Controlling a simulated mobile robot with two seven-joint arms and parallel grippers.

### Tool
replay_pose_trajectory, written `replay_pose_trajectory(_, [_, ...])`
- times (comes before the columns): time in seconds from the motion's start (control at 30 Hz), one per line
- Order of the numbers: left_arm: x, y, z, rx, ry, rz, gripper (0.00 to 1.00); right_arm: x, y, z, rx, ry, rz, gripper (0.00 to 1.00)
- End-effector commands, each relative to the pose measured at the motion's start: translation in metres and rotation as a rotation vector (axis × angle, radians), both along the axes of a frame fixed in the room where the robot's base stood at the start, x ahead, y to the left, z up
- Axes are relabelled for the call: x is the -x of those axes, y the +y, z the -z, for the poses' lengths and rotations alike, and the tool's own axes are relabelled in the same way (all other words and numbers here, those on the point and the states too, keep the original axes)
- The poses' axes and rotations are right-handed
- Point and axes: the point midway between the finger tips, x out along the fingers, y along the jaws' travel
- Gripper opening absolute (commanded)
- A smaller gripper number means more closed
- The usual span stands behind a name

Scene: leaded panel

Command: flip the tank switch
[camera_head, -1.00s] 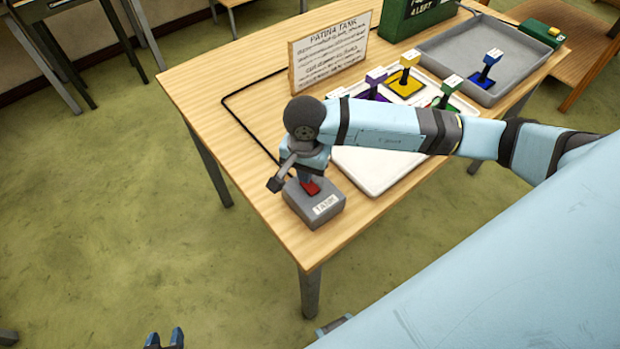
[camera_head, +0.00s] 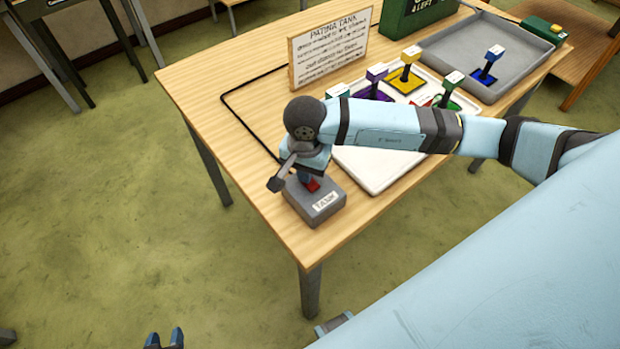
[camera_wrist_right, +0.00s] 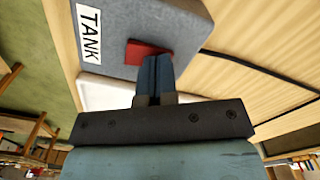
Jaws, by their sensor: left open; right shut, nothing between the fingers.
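The tank switch is a grey box (camera_head: 318,205) with a white TANK label and a red rocker (camera_head: 313,186), near the table's front left corner. In the right wrist view the grey box (camera_wrist_right: 190,20) and red rocker (camera_wrist_right: 140,50) fill the top. My right gripper (camera_wrist_right: 157,62) is shut and empty, its fingertips at the red rocker and partly covering it. I cannot tell whether they press on it. In the head view the right gripper's fingers are mostly hidden by the wrist. My left gripper (camera_head: 164,340) is open, low at the bottom edge, over the floor.
A PATINA TANK sign (camera_head: 330,47) stands behind on the wooden table (camera_head: 215,85). A white tray (camera_head: 365,172) holds several colored pieces with tags. A grey tray (camera_head: 455,50) holds a blue piece (camera_head: 487,70). A black cable (camera_head: 240,118) runs along the table's left side.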

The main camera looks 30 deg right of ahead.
Motion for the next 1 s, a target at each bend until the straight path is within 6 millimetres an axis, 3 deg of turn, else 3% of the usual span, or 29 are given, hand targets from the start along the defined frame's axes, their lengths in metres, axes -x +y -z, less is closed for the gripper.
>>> replay_pose_trajectory(1.0, [0.0,0.0,-0.027,0.0,0.0,0.0,0.43,0.0,0.0,-0.071,-0.001,-0.001,0.0,0.0])
